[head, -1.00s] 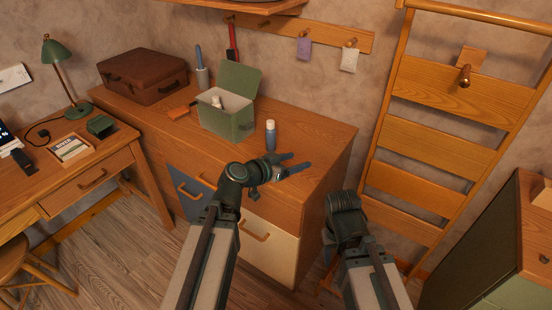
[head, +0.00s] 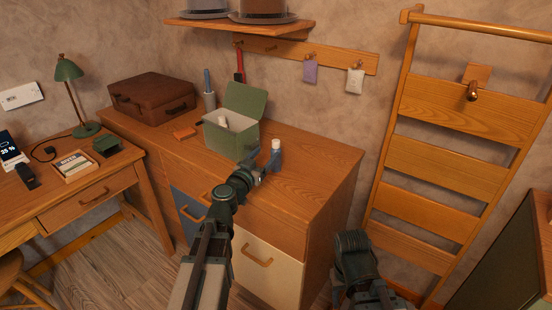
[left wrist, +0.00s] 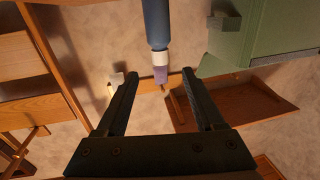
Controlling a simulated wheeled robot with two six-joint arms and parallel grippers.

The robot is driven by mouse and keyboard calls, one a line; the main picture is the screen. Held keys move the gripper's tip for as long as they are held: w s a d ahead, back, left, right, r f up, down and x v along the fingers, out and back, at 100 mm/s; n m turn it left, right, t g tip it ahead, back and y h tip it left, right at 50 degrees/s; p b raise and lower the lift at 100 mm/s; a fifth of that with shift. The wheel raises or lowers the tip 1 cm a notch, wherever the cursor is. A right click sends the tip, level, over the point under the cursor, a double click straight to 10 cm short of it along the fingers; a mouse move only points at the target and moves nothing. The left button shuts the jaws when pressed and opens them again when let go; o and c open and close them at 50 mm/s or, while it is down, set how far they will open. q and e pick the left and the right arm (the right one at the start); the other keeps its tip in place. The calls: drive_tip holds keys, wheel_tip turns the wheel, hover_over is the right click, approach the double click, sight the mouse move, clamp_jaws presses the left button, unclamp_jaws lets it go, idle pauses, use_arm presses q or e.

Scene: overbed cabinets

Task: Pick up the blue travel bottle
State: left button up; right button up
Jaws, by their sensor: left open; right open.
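The blue travel bottle (head: 275,153) with a white cap stands upright on the wooden dresser, right of the green box. Its lower part is hidden behind my left gripper (head: 262,168) in the head view. My left gripper is open and close in front of the bottle. In the left wrist view, which is upside down, the blue bottle (left wrist: 157,24) appears in line with the gap between the fingers of my left gripper (left wrist: 160,74). I see no grip on it. My right gripper (head: 355,245) is low, right of the dresser, empty, its fingers mostly hidden.
The open green box (head: 230,138) stands just left of the bottle, with a white item inside; it also shows in the left wrist view (left wrist: 262,38). A brown case (head: 150,97) sits farther left. The dresser top (head: 312,172) is clear at right. A wooden ladder rack (head: 445,155) stands right.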

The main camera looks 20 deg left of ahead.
sight(274, 145)
use_arm(q)
drive_tip(key=shift+w+d, duration=0.25)
drive_tip(key=shift+w, duration=1.2)
drive_tip(key=shift+w+d, duration=0.2)
drive_tip(key=shift+w, duration=1.25)
drive_tip(key=shift+w+d, duration=0.25)
drive_tip(key=shift+w, duration=1.2)
clamp_jaws()
